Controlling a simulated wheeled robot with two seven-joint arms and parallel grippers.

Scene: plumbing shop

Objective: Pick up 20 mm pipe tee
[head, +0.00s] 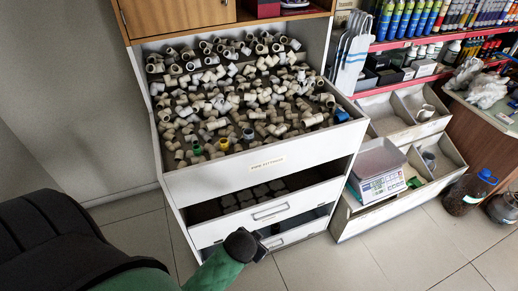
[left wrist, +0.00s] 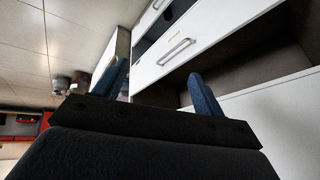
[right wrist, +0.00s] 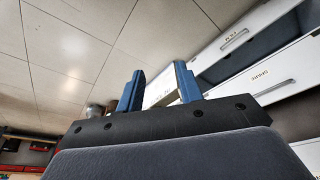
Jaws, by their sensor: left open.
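Many white and grey pipe fittings (head: 240,100) lie in a loose heap in the sloped top bin (head: 220,174) of a white cabinet. They are too small for me to tell which is the 20 mm pipe tee. A dark gripper on a green arm shows low in front of the cabinet's drawers in the head view, apart from the fittings; I cannot tell which arm it is. My left gripper (left wrist: 160,85) is open, with empty space between its blue fingers. My right gripper (right wrist: 159,88) also has a gap between its fingers and holds nothing.
An opened drawer (head: 270,211) with darker fittings sits below the bin. A weighing scale (head: 380,185) and white bins stand to the right, with a blue-capped jar (head: 468,190) beyond. Shelves of bottles (head: 410,18) are at the back right. The tiled floor (head: 370,260) in front is clear.

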